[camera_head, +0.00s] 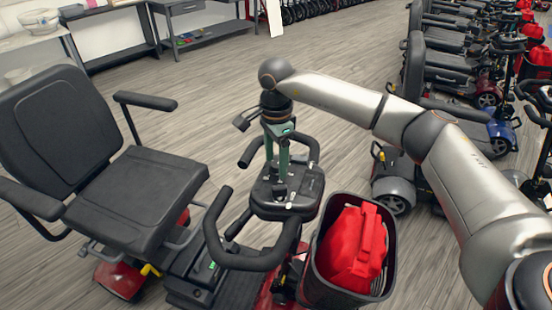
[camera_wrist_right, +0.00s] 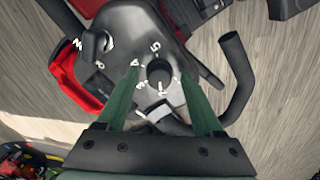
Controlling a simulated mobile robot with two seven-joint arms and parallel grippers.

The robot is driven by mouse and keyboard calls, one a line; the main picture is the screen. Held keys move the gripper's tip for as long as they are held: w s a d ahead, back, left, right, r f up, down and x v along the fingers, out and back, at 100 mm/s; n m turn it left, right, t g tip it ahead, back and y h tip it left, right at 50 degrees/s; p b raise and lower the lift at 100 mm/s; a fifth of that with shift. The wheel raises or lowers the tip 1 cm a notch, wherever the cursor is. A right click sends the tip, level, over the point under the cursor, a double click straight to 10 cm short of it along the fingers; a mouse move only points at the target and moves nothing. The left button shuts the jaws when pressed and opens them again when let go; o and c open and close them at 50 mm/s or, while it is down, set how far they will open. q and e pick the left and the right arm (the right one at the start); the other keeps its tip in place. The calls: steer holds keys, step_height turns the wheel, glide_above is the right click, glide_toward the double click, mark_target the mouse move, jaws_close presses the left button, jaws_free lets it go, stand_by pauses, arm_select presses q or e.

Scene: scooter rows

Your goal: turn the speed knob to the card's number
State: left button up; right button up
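My right gripper (camera_head: 277,176) points down over the console (camera_head: 303,195) of the near scooter. In the right wrist view its two green fingers (camera_wrist_right: 159,74) are spread apart. A dark round knob (camera_wrist_right: 158,73) appears between the fingertips, with a gap on each side. I cannot tell whether the tips are level with it or above it. White marks ring the knob, tilted in this view and hard to read. A second control (camera_wrist_right: 97,43) with white marks sits to its left. No card with a readable number shows. My left gripper is out of view.
Black handlebars (camera_head: 240,258) curve around the console. The scooter's black seat (camera_head: 135,195) is at left. Another scooter row (camera_head: 445,75) stands at right. Open floor lies behind the console.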

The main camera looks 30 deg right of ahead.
mark_target(276, 165)
step_height(276, 165, up, 12)
steer(key=shift+r, duration=0.25)
stand_by(0.5)
stand_by(0.4)
